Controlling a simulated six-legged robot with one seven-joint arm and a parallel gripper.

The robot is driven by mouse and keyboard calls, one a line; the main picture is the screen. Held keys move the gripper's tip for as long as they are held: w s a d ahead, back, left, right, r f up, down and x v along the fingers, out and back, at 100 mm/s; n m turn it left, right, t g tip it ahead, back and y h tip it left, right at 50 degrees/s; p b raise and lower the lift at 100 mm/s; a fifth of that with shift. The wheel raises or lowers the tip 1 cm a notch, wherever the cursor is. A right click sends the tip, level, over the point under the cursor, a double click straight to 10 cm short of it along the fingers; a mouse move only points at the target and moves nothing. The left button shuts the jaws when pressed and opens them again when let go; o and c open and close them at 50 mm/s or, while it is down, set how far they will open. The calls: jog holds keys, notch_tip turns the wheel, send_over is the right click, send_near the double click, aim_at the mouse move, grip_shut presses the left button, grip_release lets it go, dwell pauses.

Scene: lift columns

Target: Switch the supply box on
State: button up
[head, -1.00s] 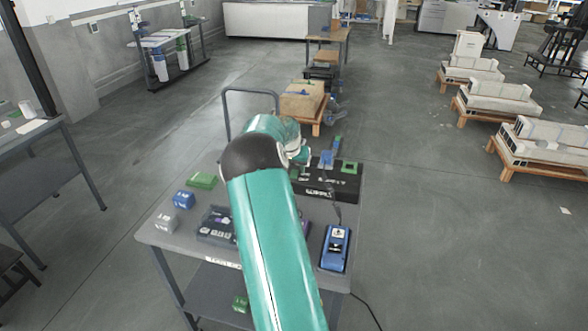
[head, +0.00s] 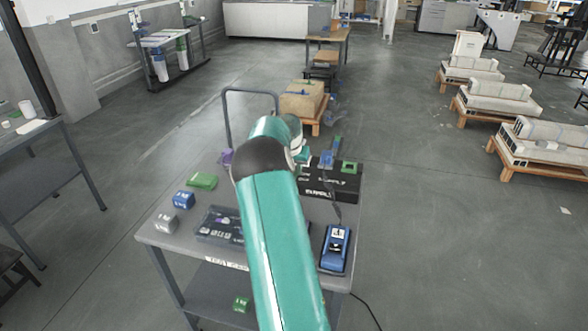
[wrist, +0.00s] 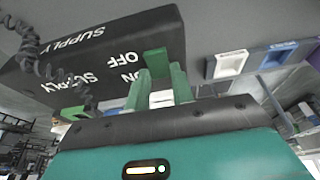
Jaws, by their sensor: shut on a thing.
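The supply box (head: 335,186) is a black box with white SUPPLY lettering at the far right of the trolley top. In the wrist view the box (wrist: 95,55) fills the upper left, with OFF and ON lettering upside down. A small green block (wrist: 155,57), seemingly its switch lever, stands beside the OFF lettering. My gripper (wrist: 162,73) has its two green fingers at this block and is shut on it. In the head view my gripper (head: 303,156) is at the box's left end, largely hidden by my arm. The lever is hidden there.
A blue plug (head: 326,160) and a green socket (head: 350,167) are at the box's top. A coiled cable (wrist: 50,65) hangs close by. A blue meter (head: 335,247), a dark case (head: 217,225) and several small coloured blocks share the trolley top (head: 160,240).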

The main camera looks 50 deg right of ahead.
jog(key=shift+w+d+g+y, duration=0.1)
jog(key=shift+d+g+y, duration=0.15)
jog(key=shift+y, duration=0.35)
jog(key=shift+w+d+g+y, duration=0.1)
jog(key=shift+g+y, duration=0.15)
jog(key=shift+y, duration=0.35)
jog(key=o, duration=1)
jog(key=shift+s+a+r, duration=0.1)
jog(key=shift+a+r, duration=0.05)
jog(key=shift+r, duration=2.15)
jog(key=shift+s+a+r, duration=0.1)
jog(key=shift+a+r, duration=0.05)
jog(key=shift+r, duration=2.1)
jog(key=shift+s+a+r, duration=0.1)
jog(key=shift+a+r, duration=0.05)
jog(key=shift+r, duration=2.15)
